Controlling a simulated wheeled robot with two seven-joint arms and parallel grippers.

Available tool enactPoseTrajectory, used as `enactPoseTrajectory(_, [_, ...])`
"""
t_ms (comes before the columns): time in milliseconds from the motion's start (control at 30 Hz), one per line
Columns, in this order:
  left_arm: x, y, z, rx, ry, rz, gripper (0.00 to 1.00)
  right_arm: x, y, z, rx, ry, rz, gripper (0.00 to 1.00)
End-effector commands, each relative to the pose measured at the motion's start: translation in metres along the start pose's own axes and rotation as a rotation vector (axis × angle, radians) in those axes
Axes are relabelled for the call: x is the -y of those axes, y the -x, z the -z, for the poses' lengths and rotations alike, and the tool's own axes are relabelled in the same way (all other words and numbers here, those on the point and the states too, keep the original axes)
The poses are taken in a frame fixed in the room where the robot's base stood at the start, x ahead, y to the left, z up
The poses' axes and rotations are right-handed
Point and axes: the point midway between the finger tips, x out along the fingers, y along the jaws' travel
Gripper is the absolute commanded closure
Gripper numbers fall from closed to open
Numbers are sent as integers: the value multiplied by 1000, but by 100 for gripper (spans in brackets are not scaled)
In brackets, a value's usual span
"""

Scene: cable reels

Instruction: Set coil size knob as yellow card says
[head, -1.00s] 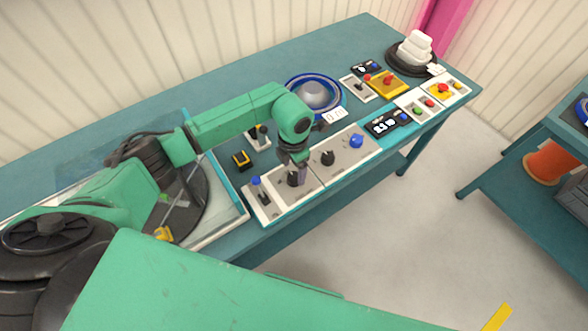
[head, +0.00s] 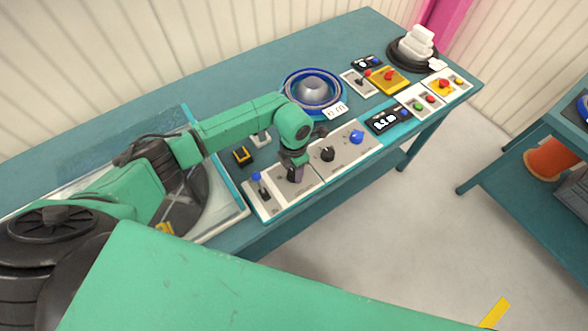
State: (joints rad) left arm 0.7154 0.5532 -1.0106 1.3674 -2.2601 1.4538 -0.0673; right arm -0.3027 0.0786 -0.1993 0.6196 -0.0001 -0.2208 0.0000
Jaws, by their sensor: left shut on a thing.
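My left gripper (head: 292,168) reaches down onto a dark knob (head: 293,178) on a pale control panel (head: 314,188) at the bench's front edge. It is shut on that knob, and the wrist partly hides it. Which way the knob points cannot be read. A second black knob (head: 328,154) and a blue knob (head: 357,137) sit to the right on the neighbouring panel. A blue-topped lever (head: 257,178) stands to the left. I cannot pick out a readable yellow card. My right gripper is not in view.
On the teal bench (head: 265,85) are a blue-rimmed reel (head: 313,88), a yellow box with a red knob (head: 389,80), a black display (head: 386,121) and a white coil stack (head: 415,46). A clear-walled tray (head: 243,205) lies under my left arm.

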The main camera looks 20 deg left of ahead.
Motion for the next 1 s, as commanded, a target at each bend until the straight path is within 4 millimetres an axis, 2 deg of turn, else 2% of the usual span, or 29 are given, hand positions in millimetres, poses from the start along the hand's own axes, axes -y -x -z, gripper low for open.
enactPoseTrajectory(367, [-2, -4, -1, 4, -200, -4, 100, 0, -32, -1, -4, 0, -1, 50])
enactPoseTrajectory(1000, [-1, -5, -1, 4, -785, -4, 100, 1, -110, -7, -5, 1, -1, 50])
